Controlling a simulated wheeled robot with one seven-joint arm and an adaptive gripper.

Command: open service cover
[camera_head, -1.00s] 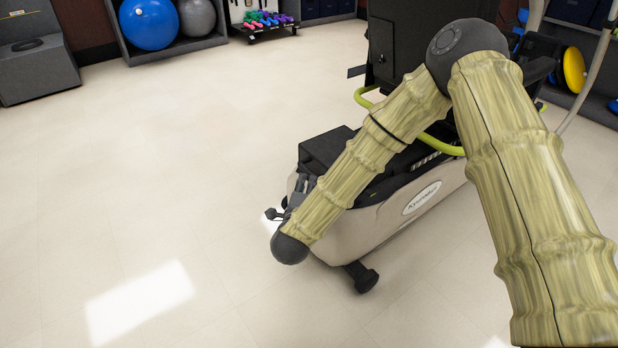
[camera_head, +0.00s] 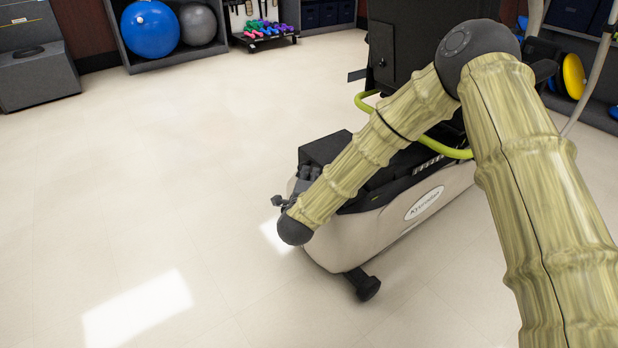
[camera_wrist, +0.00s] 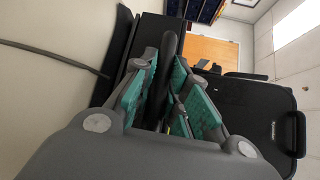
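The recumbent stepper (camera_head: 372,222) stands on the floor, pale below with black parts on top. A black box-like housing (camera_head: 325,148) sits at its near left end; I cannot tell for sure which part is the service cover. My gripper (camera_head: 290,190) is at this end, partly hidden behind my wrist. In the wrist view my gripper (camera_wrist: 168,82) has its two teal-padded fingers apart. A dark upright bar or edge (camera_wrist: 168,52) shows between them; contact with either pad cannot be told.
The stepper's stabiliser foot (camera_head: 364,285) sticks out low at the front. A yellow-green handlebar (camera_head: 445,150) is behind my forearm. Shelves with a blue ball (camera_head: 150,28) and small dumbbells (camera_head: 266,28) stand at the back. The floor at left is clear.

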